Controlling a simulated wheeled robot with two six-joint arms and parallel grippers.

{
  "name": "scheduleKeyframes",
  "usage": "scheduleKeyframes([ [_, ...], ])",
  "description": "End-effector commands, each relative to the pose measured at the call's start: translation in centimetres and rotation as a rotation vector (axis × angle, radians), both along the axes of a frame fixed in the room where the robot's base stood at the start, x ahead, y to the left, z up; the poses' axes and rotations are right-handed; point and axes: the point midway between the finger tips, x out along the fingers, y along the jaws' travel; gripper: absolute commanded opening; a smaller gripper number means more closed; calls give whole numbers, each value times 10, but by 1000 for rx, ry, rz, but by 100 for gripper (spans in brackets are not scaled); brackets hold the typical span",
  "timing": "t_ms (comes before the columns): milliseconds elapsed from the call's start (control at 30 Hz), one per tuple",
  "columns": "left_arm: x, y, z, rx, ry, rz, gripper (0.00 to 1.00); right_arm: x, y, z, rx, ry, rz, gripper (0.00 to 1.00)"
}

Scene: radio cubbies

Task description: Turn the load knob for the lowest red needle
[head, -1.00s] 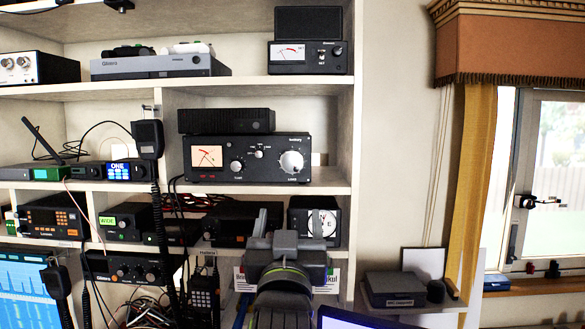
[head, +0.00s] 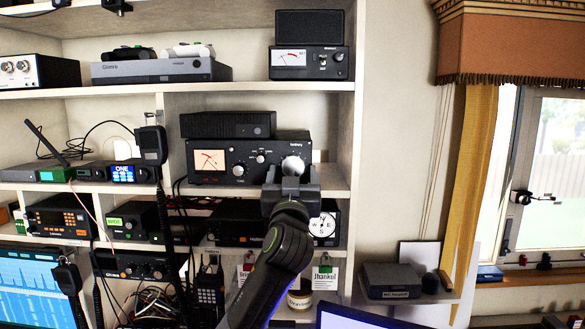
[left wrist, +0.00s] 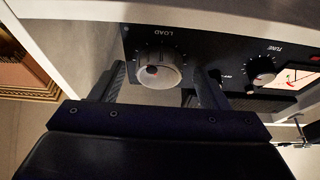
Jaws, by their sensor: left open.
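The load knob (head: 292,164) is a large silver knob on the right of a black tuner (head: 222,149). It also shows in the left wrist view, where the picture is upside down, under the word LOAD (left wrist: 158,70). My left gripper (head: 291,176) is open in front of it. In the left wrist view the gripper's fingers (left wrist: 163,84) stand one on each side of the knob, with a gap to each; contact is not seen. The lit meter (head: 210,160) on the tuner's left has red needles, too small to read exactly. The tune knob (head: 238,170) is left of the load knob.
A shelf wall (left wrist: 60,35) stands close beside the load knob. A black box (head: 228,125) sits on the tuner. A hand microphone (head: 150,146) hangs at the left. A compass-faced unit (head: 324,226) is on the shelf below, partly behind my arm.

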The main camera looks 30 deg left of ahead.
Motion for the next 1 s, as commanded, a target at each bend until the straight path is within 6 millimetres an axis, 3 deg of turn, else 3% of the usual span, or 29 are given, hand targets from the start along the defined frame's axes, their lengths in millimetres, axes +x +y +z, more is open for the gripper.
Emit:
scheduleKeyframes([
  [367, 4, 3, 2, 0, 0, 0, 69, -4, -6, 2, -7, 5, 1, 0],
  [700, 4, 3, 1, -1, 1, 0, 25, -4, -8, 2, -10, 6, 2, 0],
  [1000, 2, 5, 5, 135, 84, 2, 25, -4, -8, 15, -10, 7, 2, 0],
])
